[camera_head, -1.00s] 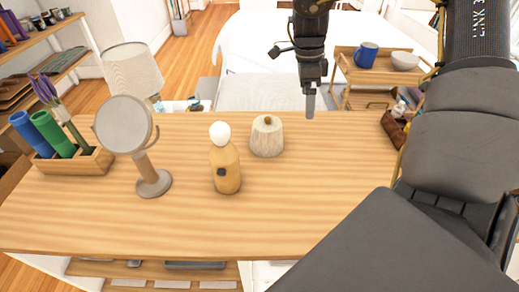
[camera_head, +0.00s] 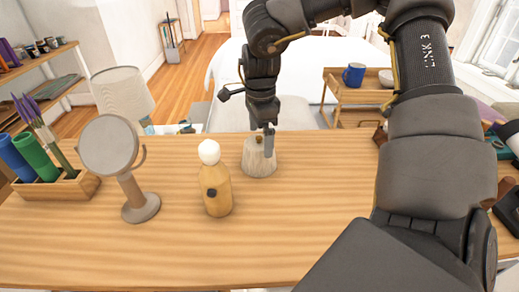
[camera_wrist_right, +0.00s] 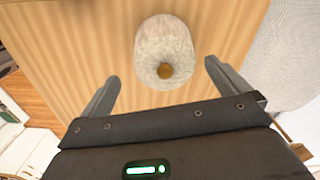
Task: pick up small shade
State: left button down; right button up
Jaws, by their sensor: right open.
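The small shade (camera_head: 258,160) is a pale, whitish, tapered piece with a brown knob on top. It stands upright on the wooden table (camera_head: 300,235), near its far edge. My right gripper (camera_head: 268,143) is over it, with a finger in front of its upper part in the head view. In the right wrist view the small shade (camera_wrist_right: 165,45) lies between the two spread fingers of the open gripper (camera_wrist_right: 161,72), with a visible gap on each side. I cannot tell how far down the fingers reach. My left gripper is not in view.
A wooden bottle (camera_head: 216,190) with a white ball top stands just left of the shade. A round mirror (camera_head: 109,146) on a stand and a holder (camera_head: 55,188) with colored tubes are farther left. A lamp (camera_head: 123,93) stands behind them.

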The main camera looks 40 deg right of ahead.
aim_at(254, 163)
jog(key=shift+f, duration=0.25)
jog(key=f, duration=0.3)
jog(key=shift+w+d+f+p, duration=0.2)
jog(key=shift+f+p, duration=0.15)
jog(key=shift+p, duration=0.05)
jog(key=shift+f, duration=0.5)
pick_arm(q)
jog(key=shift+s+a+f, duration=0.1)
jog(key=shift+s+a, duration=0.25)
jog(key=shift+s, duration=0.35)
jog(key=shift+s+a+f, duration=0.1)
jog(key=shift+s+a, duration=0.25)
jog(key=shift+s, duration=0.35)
pick_arm(e)
jog(key=c, duration=0.9)
